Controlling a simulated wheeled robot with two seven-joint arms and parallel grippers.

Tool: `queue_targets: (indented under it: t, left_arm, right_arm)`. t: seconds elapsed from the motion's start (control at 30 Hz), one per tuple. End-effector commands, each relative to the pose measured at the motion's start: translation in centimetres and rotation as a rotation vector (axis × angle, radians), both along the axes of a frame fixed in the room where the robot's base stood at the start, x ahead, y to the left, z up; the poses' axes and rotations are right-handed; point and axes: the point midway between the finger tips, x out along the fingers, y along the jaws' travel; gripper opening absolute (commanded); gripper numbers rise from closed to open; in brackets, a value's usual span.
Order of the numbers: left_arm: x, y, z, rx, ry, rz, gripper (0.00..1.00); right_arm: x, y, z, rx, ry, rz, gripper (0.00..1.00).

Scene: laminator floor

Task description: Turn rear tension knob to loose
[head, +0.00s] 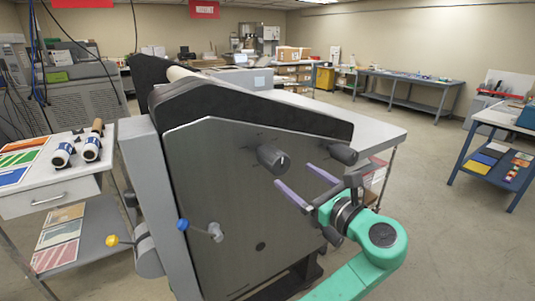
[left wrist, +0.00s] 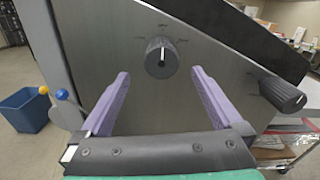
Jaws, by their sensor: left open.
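The laminator's grey side panel (head: 235,205) carries a dark knob (head: 272,158) with a white pointer line and small markings above it. In the left wrist view this knob (left wrist: 161,57) is centred just beyond the fingertips, its pointer roughly upward; the label text is too small to read. A second dark knob (head: 343,153) sits further right, also in the left wrist view (left wrist: 282,93). I cannot tell from labels which is the rear tension knob. My left gripper (head: 294,175) is open and empty, its purple fingers facing the panel, apparently not touching the first knob.
A blue-ball lever (head: 182,225) and yellow-ball lever (head: 112,240) stick out at the laminator's lower left. A side table (head: 50,204) with rolls and sheets stands left. A blue bin (left wrist: 24,110) is on the floor. Open floor lies to the right.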

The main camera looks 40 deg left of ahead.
Motion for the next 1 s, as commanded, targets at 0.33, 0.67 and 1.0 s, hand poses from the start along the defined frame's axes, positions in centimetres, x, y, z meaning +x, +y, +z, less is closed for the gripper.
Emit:
queue_targets:
  t: [0.33, 0.67, 1.0]
  left_arm:
    - [2.4, 7.9, 0.4, 0.003, 0.006, 0.001, 1.0]
    - [4.1, 13.3, -0.1, 0.0, 0.005, -0.003, 1.0]
    - [4.2, 13.5, -0.3, -0.002, 0.004, -0.003, 0.66]
  right_arm:
    - [0.1, -0.2, 3.3, -0.003, -0.001, 0.0, 0.71]
    - [0.1, -0.2, 4.8, -0.002, -0.001, -0.001, 0.71]
    - [0.1, 0.1, 4.7, 0.001, -0.002, -0.001, 0.71]
